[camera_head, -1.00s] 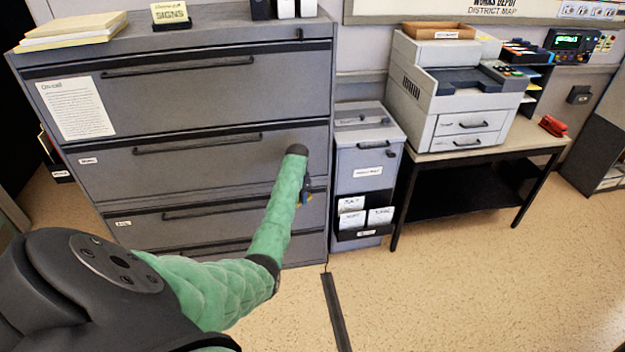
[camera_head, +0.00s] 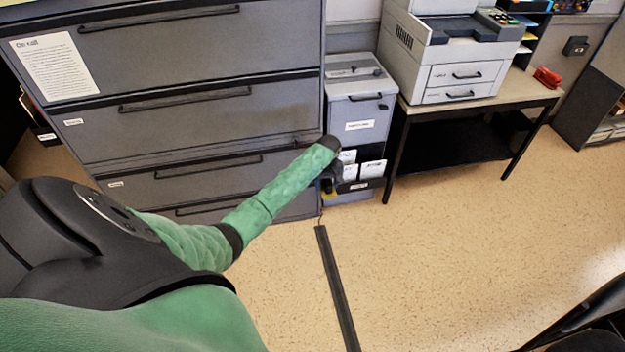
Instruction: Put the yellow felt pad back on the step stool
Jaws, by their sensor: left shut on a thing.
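My left arm, in a green sleeve, reaches in from the left, and my left gripper (camera_head: 329,184) is at its far end, in front of the grey cabinets and mostly hidden behind the arm's dark wrist. It is shut on the yellow felt pad (camera_head: 328,192), of which only a small yellow patch shows low at the gripper. The pad is held above the floor, near the lower front of the narrow grey bin. I cannot make out a step stool in this view. My right gripper is not in view.
A wide grey drawer cabinet (camera_head: 200,115) stands left, and a narrow grey bin (camera_head: 360,105) with papers stands beside it. A table (camera_head: 490,113) with a printer (camera_head: 455,60) is right. A dark strip (camera_head: 337,290) crosses the floor. Dark furniture edges into the lower right. The middle-right floor is clear.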

